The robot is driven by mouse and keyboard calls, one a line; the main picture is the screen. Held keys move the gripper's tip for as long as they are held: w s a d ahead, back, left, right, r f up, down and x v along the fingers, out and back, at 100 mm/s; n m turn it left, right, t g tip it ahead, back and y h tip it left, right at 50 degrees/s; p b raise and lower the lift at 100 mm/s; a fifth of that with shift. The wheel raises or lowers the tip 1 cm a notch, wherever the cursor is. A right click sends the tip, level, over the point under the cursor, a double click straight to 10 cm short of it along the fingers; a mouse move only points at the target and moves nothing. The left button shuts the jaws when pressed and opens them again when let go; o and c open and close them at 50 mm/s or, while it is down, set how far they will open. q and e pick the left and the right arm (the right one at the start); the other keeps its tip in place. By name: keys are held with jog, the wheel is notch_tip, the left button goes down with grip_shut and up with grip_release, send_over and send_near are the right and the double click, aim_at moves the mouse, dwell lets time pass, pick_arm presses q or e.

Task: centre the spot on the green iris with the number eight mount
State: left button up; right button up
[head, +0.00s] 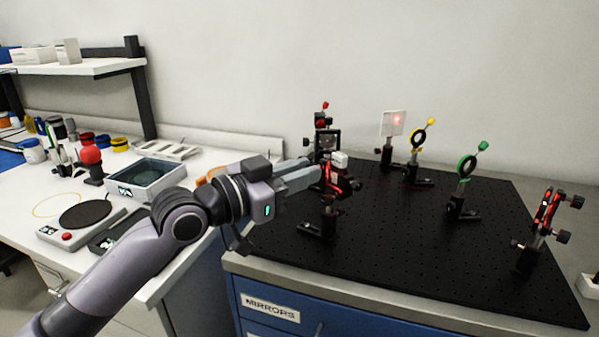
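The green iris (467,166) stands upright on a post on the black breadboard, right of centre. I cannot make out a red spot on it. My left gripper (322,172) reaches in from the left, its fingertips at a black mount with red parts (329,191). The fingers overlap the mount's knobs, so I cannot tell whether they touch or grip one. Another mount with red parts (547,210) stands at the right edge of the board. No number eight is readable on any mount. My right gripper is out of view.
A white card (393,123) with a red glow stands at the back beside a yellow iris (419,136). Another black mount (326,137) stands behind my gripper. The front middle of the breadboard (400,255) is clear. A cluttered white bench (135,215) lies left.

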pick_arm(q)
grip_shut()
jog(key=m+b, duration=0.1)
jog(key=m, duration=0.3)
jog(key=o, duration=0.7)
grip_release()
jog(key=shift+c, duration=0.2)
jog(key=b+v, duration=0.1)
jog(key=v, duration=0.6)
jog(key=shift+s+a, duration=0.15)
